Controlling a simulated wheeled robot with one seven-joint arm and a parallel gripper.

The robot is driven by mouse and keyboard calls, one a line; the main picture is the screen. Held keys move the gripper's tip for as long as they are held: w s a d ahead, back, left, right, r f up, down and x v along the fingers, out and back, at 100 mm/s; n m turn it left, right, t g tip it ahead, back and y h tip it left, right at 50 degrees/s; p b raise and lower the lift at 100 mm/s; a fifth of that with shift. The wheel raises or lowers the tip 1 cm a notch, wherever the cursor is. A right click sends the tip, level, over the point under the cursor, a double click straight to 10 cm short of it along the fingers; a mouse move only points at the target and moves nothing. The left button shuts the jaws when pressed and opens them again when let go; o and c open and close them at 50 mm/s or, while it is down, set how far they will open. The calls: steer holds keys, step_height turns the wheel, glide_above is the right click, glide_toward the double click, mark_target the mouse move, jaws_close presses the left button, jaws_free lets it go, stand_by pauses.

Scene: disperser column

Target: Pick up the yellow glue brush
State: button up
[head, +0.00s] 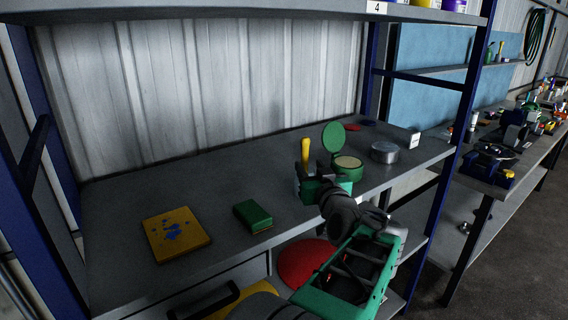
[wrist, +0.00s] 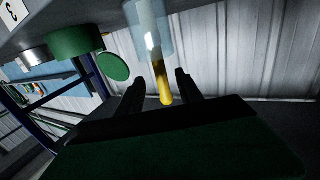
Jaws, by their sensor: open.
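The yellow glue brush (head: 306,150) stands upright near the middle of the shelf top, its handle pointing up. In the wrist view the brush (wrist: 164,90) runs out of a clear pale-blue cup (wrist: 148,30), and its yellow end lies between the two fingers. My gripper (head: 308,178) is at the brush in the head view and hides its lower part and most of the cup. In the wrist view my gripper (wrist: 172,76) is open, with a finger on either side of the handle. I cannot tell whether either finger touches it.
An open green tin (head: 348,170) with its lid (head: 333,137) raised stands just right of my gripper. A metal tin (head: 384,153) and white box (head: 413,140) stand farther right. A green block (head: 252,217) and yellow board (head: 175,233) lie left. The back left shelf is clear.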

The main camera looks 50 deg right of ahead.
steer(key=p+x, duration=0.4)
steer(key=x, duration=0.4)
steer(key=shift+r, duration=0.35)
steer(key=shift+w, duration=0.1)
steer(key=shift+c, duration=0.2)
jaws_close()
